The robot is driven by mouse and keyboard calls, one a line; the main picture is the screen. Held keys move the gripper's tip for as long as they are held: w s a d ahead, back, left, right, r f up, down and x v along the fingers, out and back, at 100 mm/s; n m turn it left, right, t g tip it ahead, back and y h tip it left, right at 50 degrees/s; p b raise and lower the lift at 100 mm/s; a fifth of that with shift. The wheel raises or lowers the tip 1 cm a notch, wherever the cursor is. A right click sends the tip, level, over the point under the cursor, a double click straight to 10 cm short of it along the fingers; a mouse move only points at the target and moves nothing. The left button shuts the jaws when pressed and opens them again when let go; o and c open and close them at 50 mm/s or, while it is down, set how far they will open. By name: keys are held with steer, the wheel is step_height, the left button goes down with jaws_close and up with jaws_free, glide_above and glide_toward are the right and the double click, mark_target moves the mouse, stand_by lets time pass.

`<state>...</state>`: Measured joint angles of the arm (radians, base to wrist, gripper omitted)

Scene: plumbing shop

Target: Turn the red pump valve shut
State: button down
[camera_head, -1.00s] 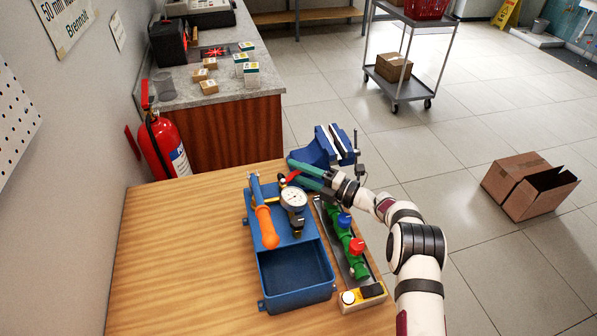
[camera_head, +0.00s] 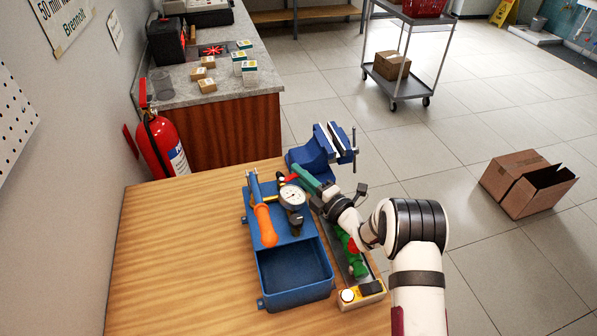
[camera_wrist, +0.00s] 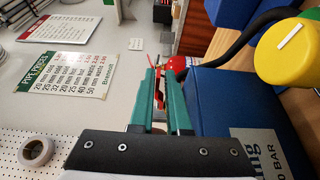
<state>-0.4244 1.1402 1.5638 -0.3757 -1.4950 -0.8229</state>
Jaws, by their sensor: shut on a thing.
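The blue test pump (camera_head: 275,222) stands on the wooden bench, with an orange-gripped handle (camera_head: 264,222) and a round white gauge (camera_head: 292,197). The red pump valve (camera_head: 289,178) is a small lever at the pump's far end, behind the gauge. My gripper (camera_head: 297,172) reaches it from the right with its green fingers. In the wrist view the red lever (camera_wrist: 160,92) lies between the two fingers, and my gripper is shut on it. The lever's exact angle is hard to tell.
A blue vise (camera_head: 322,150) stands close behind my fingers at the bench edge. A rail with green fittings (camera_head: 350,262) lies right of the pump, partly under my arm. A fire extinguisher (camera_head: 162,143) is by the wall. The bench's left side is clear.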

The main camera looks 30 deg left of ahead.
stand_by(0.3)
steer(key=c, duration=0.9)
jaws_free()
steer(key=v, duration=1.6)
steer(key=shift+s+a, duration=0.1)
